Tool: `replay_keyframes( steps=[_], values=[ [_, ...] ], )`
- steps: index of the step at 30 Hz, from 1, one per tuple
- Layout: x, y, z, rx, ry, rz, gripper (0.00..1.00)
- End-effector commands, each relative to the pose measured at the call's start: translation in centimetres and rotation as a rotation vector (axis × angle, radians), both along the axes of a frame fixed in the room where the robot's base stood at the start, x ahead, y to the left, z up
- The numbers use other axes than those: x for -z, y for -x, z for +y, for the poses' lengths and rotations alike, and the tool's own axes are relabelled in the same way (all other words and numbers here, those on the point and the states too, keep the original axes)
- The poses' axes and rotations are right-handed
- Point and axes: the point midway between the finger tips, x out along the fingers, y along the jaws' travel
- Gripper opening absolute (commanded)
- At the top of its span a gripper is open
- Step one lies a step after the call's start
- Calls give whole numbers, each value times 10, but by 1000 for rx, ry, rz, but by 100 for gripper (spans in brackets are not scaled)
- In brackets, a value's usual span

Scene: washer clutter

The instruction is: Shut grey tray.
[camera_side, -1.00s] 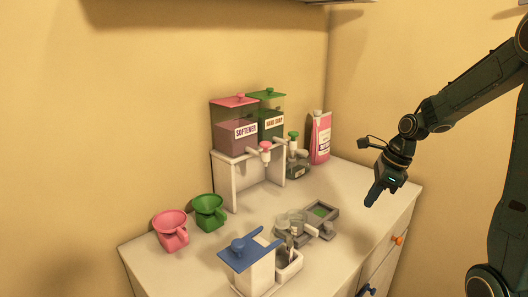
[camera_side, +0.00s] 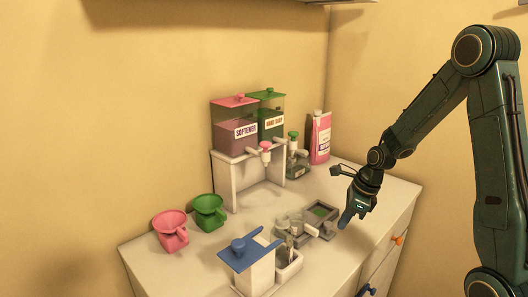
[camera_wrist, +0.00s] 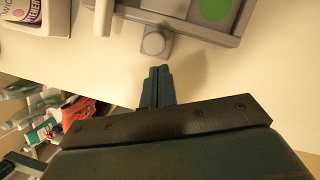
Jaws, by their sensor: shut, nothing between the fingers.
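The grey tray (camera_side: 322,206), with a green patch inside, lies on the countertop right of centre. A grey knob (camera_side: 327,232) sticks out at its near end. In the wrist view the tray's edge (camera_wrist: 190,31) runs along the top, with its round knob (camera_wrist: 154,43) nearest me. My gripper (camera_side: 345,222) points down just right of the tray. In the wrist view my gripper (camera_wrist: 158,72) is shut and empty, its tips a short gap below the knob. I cannot tell how far the tips are above the counter.
A clear jar (camera_side: 288,222) and a blue-lidded white box (camera_side: 249,261) stand left of the tray. Softener (camera_side: 236,130) and hand soap (camera_side: 270,124) dispensers sit on a white stand behind. A pink bottle (camera_side: 320,138) is farther back. The right counter is clear.

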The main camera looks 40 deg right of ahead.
Motion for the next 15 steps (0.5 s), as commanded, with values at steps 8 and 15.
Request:
replay_keyframes(
  steps=[8, 15],
  values=[
    [1, -7, 3, 0, 0, 0, 0],
    [1, -7, 3, 0, 0, 0, 0]
  ],
)
